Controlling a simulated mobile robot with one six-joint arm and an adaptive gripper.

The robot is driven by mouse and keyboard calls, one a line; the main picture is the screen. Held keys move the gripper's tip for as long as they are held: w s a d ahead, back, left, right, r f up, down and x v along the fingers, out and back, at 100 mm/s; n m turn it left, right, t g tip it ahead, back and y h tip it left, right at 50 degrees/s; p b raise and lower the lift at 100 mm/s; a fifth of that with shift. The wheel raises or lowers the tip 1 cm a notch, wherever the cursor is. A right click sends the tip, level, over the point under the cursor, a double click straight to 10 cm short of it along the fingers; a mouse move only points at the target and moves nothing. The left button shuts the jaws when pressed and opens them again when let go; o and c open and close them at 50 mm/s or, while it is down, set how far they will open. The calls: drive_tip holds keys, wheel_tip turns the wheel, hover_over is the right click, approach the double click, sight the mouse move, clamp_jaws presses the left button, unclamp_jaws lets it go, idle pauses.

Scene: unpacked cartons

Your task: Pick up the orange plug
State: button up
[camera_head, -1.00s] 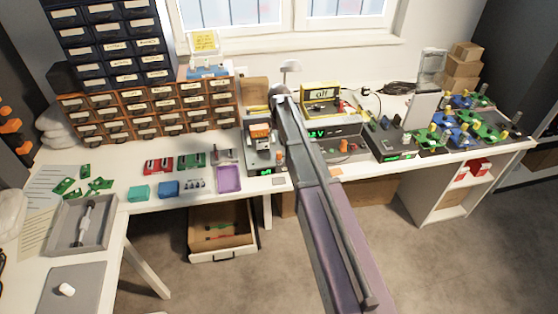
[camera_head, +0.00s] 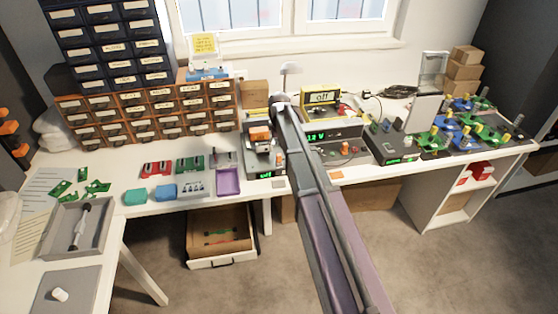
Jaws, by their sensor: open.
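An orange block-shaped piece (camera_head: 260,134), possibly the plug, sits at the top of a grey device (camera_head: 265,160) with a green display, just left of my arm. A smaller orange knob or plug (camera_head: 344,147) shows on the front of the grey power unit (camera_head: 330,152), right of my arm. I cannot tell for sure which is the orange plug. My arm reaches from the lower right up to the back of the bench. My gripper cannot be made out beyond the arm's end, so its distance from either orange piece is hidden.
A drawer cabinet (camera_head: 150,112) stands at the back left. Green, red and blue parts and a purple tray (camera_head: 228,182) lie left of the device. A yellow meter (camera_head: 321,98) stands behind the power unit. An open drawer (camera_head: 222,238) sits below the bench.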

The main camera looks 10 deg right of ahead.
sight(279, 155)
drive_tip(key=shift+s+f+b, duration=0.1)
drive_tip(key=shift+f+b, duration=1.95)
drive_tip(key=shift+f, duration=0.25)
clamp_jaws()
